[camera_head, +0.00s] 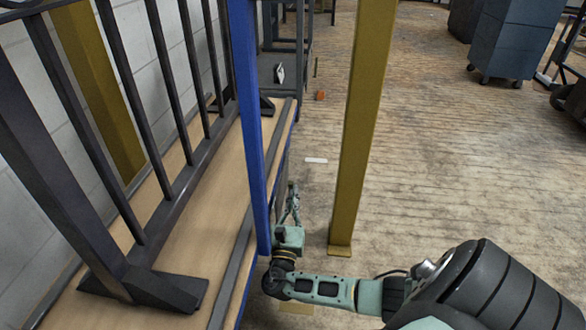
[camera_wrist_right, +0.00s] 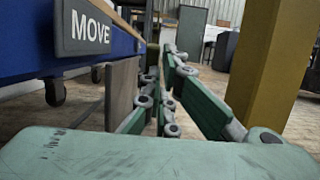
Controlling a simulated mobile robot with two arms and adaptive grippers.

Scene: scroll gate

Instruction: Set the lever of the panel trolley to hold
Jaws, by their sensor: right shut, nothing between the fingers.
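The panel trolley (camera_head: 205,240) fills the left of the head view, with a wooden deck, blue edge, dark upright rails and a blue post. In the right wrist view a grey plate reading MOVE (camera_wrist_right: 90,30) is on its blue side (camera_wrist_right: 25,58). I cannot make out the lever or a hold label. My right gripper (camera_head: 293,188) is beside the trolley's right side, between it and a yellow post. It is shut and empty, and its green fingers (camera_wrist_right: 163,52) point forward along the trolley side in the wrist view. My left gripper is not in view.
The yellow post (camera_head: 360,120) stands close to the right of my right gripper; it also shows in the wrist view (camera_wrist_right: 265,60). A blue-grey cabinet (camera_head: 510,40) stands far right. A small orange object (camera_head: 320,95) is on the floor. The floor right of the post is clear.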

